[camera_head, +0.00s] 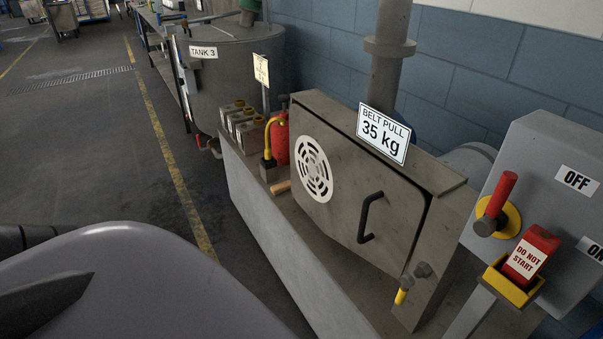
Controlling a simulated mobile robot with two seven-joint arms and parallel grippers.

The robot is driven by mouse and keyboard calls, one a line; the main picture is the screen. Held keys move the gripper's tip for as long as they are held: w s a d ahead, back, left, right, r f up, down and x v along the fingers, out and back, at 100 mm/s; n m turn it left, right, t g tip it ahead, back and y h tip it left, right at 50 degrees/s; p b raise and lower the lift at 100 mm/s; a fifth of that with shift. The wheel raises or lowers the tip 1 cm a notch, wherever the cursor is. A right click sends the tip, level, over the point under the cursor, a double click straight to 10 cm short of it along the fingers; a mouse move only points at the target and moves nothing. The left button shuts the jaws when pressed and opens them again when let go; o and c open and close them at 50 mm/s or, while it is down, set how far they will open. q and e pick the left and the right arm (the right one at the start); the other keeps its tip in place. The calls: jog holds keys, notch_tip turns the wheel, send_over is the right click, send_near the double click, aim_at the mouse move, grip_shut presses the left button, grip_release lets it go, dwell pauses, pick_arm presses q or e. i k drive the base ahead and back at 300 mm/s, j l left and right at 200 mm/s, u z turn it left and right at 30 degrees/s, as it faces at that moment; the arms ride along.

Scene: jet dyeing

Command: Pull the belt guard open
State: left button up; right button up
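The belt guard (345,185) is a grey metal box on a pale plinth, right of the middle. Its front door carries a round white vent grille (313,168) and a dark bar handle (370,217). A dark seam shows along the door's top and right edges; the door looks closed or nearly so. A yellow-tipped catch (404,289) sits by the door's lower right corner; whether it is fastened cannot be told. A sign (383,134) reading "BELT PULL 35 kg" stands on top. Neither gripper can be made out.
At right, a grey switch box (545,185) has a red lever (496,203) and a red "DO NOT START" block (530,256). A red extinguisher-like bottle (279,140) stands left of the guard. Tank 3 (225,75) is behind. Floor (110,175) left of the plinth is clear.

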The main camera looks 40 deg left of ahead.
aim_at(356, 200)
jog(key=u, duration=1.1)
